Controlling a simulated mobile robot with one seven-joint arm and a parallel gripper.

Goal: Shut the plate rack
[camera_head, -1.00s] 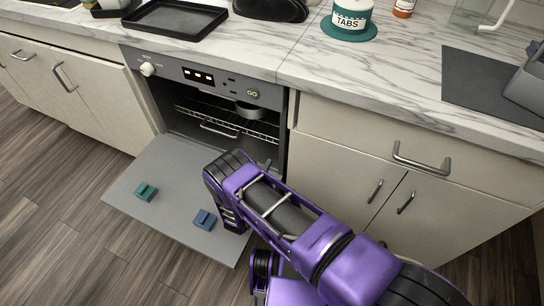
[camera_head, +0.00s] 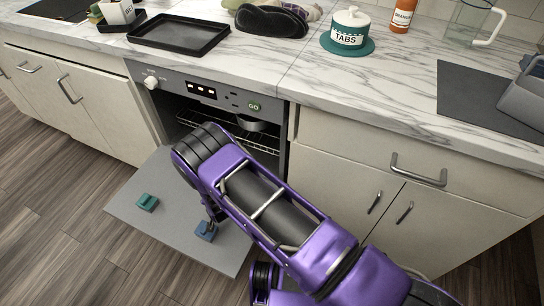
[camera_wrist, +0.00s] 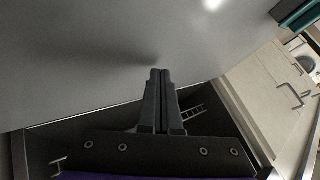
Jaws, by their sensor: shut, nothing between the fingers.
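The plate rack (camera_head: 265,149) is a wire rack inside the open grey appliance under the counter. My arm hides much of it, and I cannot tell how far out it sits. A dark round dish (camera_head: 252,124) shows at it. The appliance's flat grey door (camera_head: 150,215) hangs open and low. My gripper (camera_wrist: 160,72) is shut and empty, its fingertips over the grey door panel (camera_wrist: 90,70) in the wrist view. Short wire bars of the rack (camera_wrist: 193,113) show beside the fingers. In the head view my arm mostly hides the gripper.
A teal block (camera_head: 147,202) and a blue block (camera_head: 205,230) are on the open door. A control panel with a white knob (camera_head: 151,82) runs above the opening. Closed cabinets stand on both sides.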

